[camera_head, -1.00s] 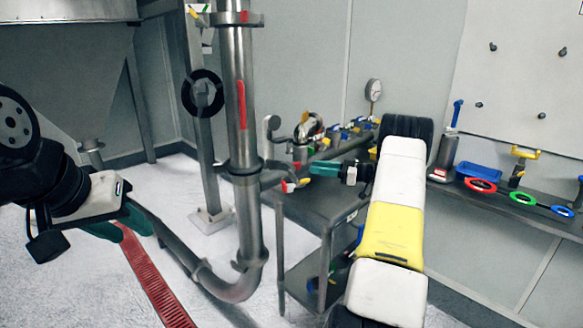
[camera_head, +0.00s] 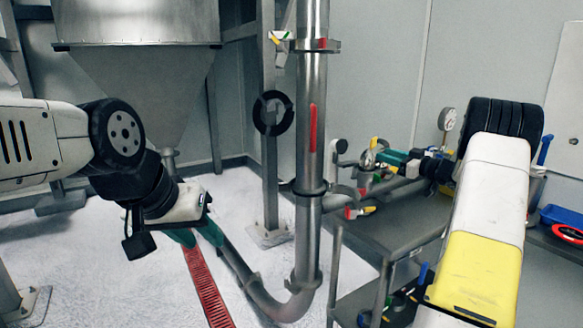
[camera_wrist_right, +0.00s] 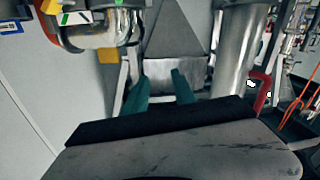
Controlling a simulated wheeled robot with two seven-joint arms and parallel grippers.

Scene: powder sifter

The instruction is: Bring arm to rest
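My left gripper (camera_head: 196,236) hangs at the left in the head view, its green fingers pointing down above the pale floor (camera_head: 90,250). The fingers are a little apart, with nothing visible between them. My right gripper (camera_head: 394,158) is in the middle right of the head view, pointing left in front of the valve fittings on the grey metal table (camera_head: 400,225). In the right wrist view, the green fingers of my right gripper (camera_wrist_right: 160,92) are apart with an empty gap. Neither gripper visibly holds anything.
A steel vertical pipe (camera_head: 311,130) stands between my grippers. A hopper (camera_head: 150,85) is behind my left arm. A red floor grating (camera_head: 205,290) lies below my left gripper. A blue tray (camera_head: 562,215) and a red ring (camera_head: 568,233) are at the right.

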